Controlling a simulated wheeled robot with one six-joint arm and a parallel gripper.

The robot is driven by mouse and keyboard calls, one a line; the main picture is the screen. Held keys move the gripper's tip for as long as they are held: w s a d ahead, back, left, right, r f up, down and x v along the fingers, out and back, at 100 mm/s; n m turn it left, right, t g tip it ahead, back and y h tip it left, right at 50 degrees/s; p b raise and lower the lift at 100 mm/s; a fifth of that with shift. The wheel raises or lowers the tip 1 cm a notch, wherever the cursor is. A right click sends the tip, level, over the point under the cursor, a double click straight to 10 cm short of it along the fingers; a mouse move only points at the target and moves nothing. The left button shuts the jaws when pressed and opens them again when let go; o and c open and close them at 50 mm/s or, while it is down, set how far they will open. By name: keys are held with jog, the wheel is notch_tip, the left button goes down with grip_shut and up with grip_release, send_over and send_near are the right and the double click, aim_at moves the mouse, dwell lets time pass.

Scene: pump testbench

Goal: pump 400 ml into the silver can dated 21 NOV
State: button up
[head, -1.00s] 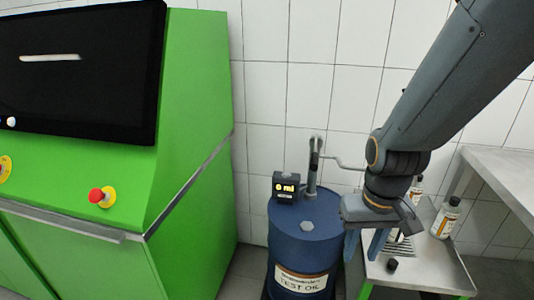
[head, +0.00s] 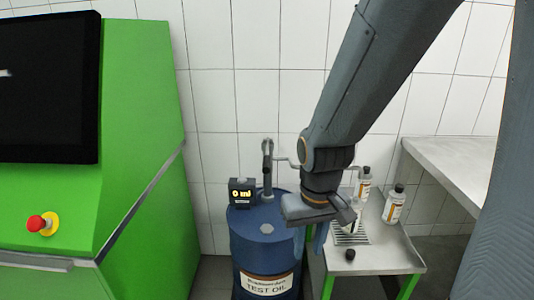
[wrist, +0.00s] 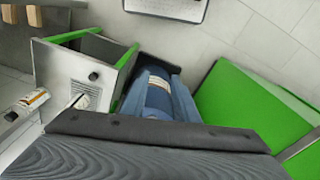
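A blue test oil drum (head: 262,250) stands in the middle of the head view. A grey hand pump (head: 267,165) rises from its top, with a thin bent pipe or crank reaching right behind my arm. The display (head: 242,194) on the drum reads 0 ml. My gripper (head: 315,240) points down between drum and stand, open and empty, fingers apart in the wrist view (wrist: 158,95).
The steel stand (head: 385,262) has a drip grate (head: 345,238) and a loose black cap (head: 350,255). A steel bench (head: 470,165) is at right. A green console (head: 140,140) with a red button (head: 36,223) is at left.

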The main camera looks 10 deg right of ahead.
grip_shut()
dwell(1.5)
